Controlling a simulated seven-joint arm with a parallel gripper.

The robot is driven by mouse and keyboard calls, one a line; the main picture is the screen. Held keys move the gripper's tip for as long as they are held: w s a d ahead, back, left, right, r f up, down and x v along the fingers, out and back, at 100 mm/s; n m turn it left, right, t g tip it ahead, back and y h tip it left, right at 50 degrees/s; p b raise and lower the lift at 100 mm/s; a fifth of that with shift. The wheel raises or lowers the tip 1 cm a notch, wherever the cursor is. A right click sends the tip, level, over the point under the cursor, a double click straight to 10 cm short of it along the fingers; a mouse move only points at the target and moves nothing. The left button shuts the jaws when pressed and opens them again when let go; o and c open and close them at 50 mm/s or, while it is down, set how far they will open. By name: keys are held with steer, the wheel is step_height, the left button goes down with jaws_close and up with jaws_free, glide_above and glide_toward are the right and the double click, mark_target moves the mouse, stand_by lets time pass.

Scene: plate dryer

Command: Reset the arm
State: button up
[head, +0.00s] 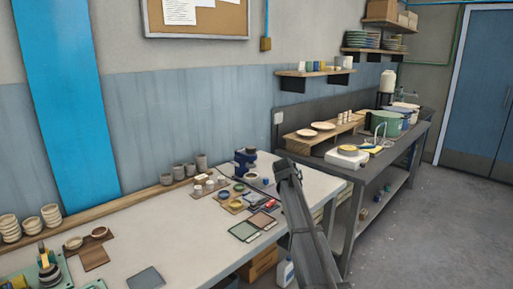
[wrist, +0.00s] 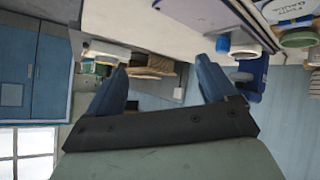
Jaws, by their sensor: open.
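My gripper (wrist: 162,68) shows in the wrist view with its two blue fingers spread well apart. It is open, and nothing is held between the fingers. The wrist view is turned over, with the table edge at the top and the door at the left. In the head view my dark grey arm rises over the right end of the long white worktable (head: 180,258). My gripper's fingers cannot be made out there. The arm hides part of the table edge and the floor behind it.
A blue device (head: 244,162), bowls and small coloured tiles (head: 243,231) stand on the worktable near the arm. A grey bench (head: 385,160) with plates, pots and a white scale (head: 347,158) lies beyond. Open floor (head: 420,220) is at the right.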

steer(key=d+f+m+h, duration=0.1)
steer(key=d+f+h, duration=0.1)
steer(key=d, duration=1.8)
steer(key=s+d+f+g, duration=0.1)
steer(key=s+d+f, duration=0.2)
steer(key=f, duration=0.4)
steer(key=s+d+f+g, duration=0.1)
steer(key=s+d+f, duration=0.1)
steer(key=f, duration=0.4)
steer(key=s+a+f+g+y, duration=0.15)
steer(key=s+a+f, duration=0.25)
steer(key=s+f, duration=0.6)
steer(key=s+a+f+g, duration=0.35)
steer(key=s+f, duration=0.55)
steer(key=f, duration=0.3)
steer(key=s+a+f+g+y, duration=0.15)
steer(key=s+a+f, duration=0.35)
steer(key=s+f, duration=0.55)
steer(key=s+a+f+g, duration=0.2)
steer(key=s+a+f, duration=0.1)
steer(key=s, duration=1)
steer(key=s+a+f+g+y, duration=0.1)
steer(key=s+a+f+g, duration=0.2)
steer(key=s, duration=1.1)
steer(key=s+a+f+g+y, duration=0.1)
steer(key=s+a+f+g, duration=0.2)
steer(key=s, duration=1)
step_height(320, 180, down, 2)
steer(key=shift+s+a+f, duration=0.2)
